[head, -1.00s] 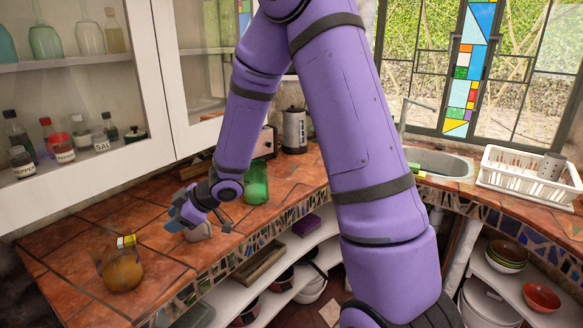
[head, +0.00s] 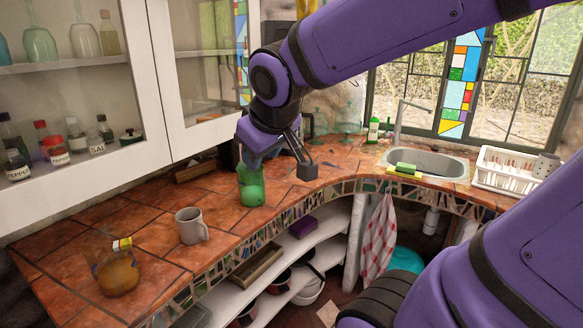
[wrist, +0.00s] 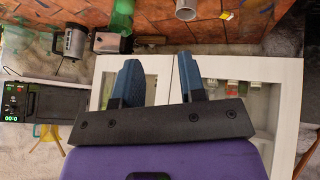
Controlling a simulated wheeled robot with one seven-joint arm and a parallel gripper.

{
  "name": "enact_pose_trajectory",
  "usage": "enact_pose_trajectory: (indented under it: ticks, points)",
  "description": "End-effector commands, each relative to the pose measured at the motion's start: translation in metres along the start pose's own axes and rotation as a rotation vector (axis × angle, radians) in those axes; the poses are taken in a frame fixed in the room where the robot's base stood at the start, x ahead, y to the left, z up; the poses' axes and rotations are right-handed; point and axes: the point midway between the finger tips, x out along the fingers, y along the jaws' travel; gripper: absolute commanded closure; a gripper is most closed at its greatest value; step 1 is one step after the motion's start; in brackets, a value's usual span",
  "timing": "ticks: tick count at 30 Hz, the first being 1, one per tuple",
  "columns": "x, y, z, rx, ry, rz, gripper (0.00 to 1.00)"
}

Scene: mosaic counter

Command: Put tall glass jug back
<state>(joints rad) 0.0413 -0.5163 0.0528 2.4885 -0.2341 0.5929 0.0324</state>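A green glass vessel (head: 251,186), probably the tall glass jug, stands upright on the tiled counter. Its upper part is partly hidden behind my gripper (head: 243,160), which hangs in front of and above it. The wrist view shows my gripper (wrist: 160,76) open, with its two blue fingers apart and nothing between them. The green glass (wrist: 123,18) shows at the top of that view, beyond the fingertips and off to the left. Whether the gripper touches it I cannot tell.
A grey mug (head: 190,226) and a round brownish jar (head: 117,274) stand on the counter to the left. A white glass-fronted cabinet (head: 158,80) hangs above. The wrist view shows a kettle (wrist: 70,42) and toaster (wrist: 112,42). The sink (head: 425,163) is at right.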

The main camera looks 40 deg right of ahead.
Motion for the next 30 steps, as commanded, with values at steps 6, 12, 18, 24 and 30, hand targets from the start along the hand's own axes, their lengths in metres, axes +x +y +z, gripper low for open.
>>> enact_pose_trajectory:
  ticks: [6,12,18,24,30]
  points:
    - [-0.048,-0.013,0.052,0.127,-0.074,-0.097,0.63]
    - [-0.065,-0.022,0.074,0.17,-0.112,-0.157,0.63]
    - [-0.066,-0.024,0.077,0.174,-0.117,-0.164,0.63]
    - [-0.066,-0.023,0.076,0.174,-0.116,-0.163,0.63]
    - [-0.066,-0.023,0.076,0.174,-0.116,-0.163,0.63]
